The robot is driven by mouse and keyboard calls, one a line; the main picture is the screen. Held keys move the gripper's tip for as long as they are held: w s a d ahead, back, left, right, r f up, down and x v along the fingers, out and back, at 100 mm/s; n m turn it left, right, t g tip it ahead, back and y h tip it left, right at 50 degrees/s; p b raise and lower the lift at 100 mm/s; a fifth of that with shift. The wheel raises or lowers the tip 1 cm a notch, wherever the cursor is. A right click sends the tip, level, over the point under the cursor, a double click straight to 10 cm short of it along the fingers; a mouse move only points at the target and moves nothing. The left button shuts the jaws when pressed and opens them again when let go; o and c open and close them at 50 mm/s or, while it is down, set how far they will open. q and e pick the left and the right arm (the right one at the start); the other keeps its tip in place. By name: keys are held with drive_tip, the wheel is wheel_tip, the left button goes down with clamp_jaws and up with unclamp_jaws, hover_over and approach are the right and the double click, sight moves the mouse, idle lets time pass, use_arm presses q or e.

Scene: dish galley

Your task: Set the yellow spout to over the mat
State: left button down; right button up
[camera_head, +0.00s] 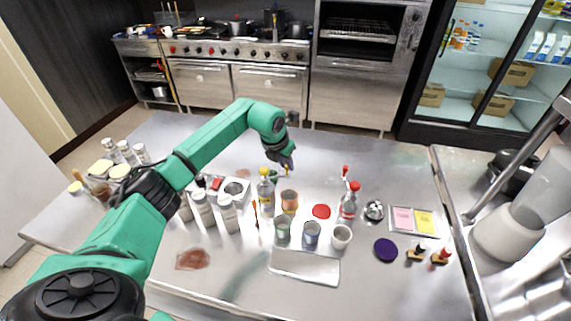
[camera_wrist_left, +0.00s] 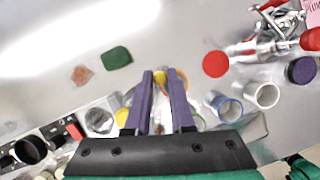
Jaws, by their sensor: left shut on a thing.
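The yellow spout (camera_wrist_left: 160,79) shows as a small yellow piece between the fingers of my left gripper (camera_wrist_left: 160,73) in the wrist view. My left gripper (camera_head: 287,163) is shut on it and holds it above the table, near the copper cup (camera_head: 289,200). In the head view the fingers mostly hide the spout. Which mat is meant I cannot tell. My right gripper is out of view.
A yellow-topped bottle (camera_head: 265,193) stands left of the copper cup. A red-spouted bottle (camera_head: 348,206) stands to the right. A green cup (camera_head: 282,229), blue cup (camera_head: 311,233) and white cup (camera_head: 342,236) stand in front. The back right tabletop is clear.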

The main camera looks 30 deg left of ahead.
use_arm(q)
drive_tip(key=m+b, duration=0.1)
drive_tip(key=s+m+h+b, duration=0.1)
drive_tip(key=m, duration=0.1)
drive_tip(key=shift+s+d+f, duration=0.1)
drive_tip(key=shift+s+d, duration=0.15)
drive_tip(key=shift+d, duration=0.15)
drive_tip(key=shift+s+d+m+h+b, duration=0.25)
drive_tip(key=shift+s+m+h+b, duration=0.35)
drive_tip(key=shift+m, duration=0.6)
drive_tip(key=shift+s, duration=0.1)
drive_tip(key=c, duration=0.8)
unclamp_jaws()
drive_tip(key=shift+o, duration=0.2)
drive_tip(key=shift+r, duration=0.2)
wheel_tip(320, 180, up, 13)
drive_tip(key=b, duration=0.3)
hover_over(286, 170)
drive_tip(key=s+a, duration=0.2)
drive_tip(key=s, duration=0.6)
drive_tip(key=shift+w+d+r, duration=0.15)
drive_tip(key=shift+w+r, duration=0.05)
drive_tip(key=shift+w, duration=0.05)
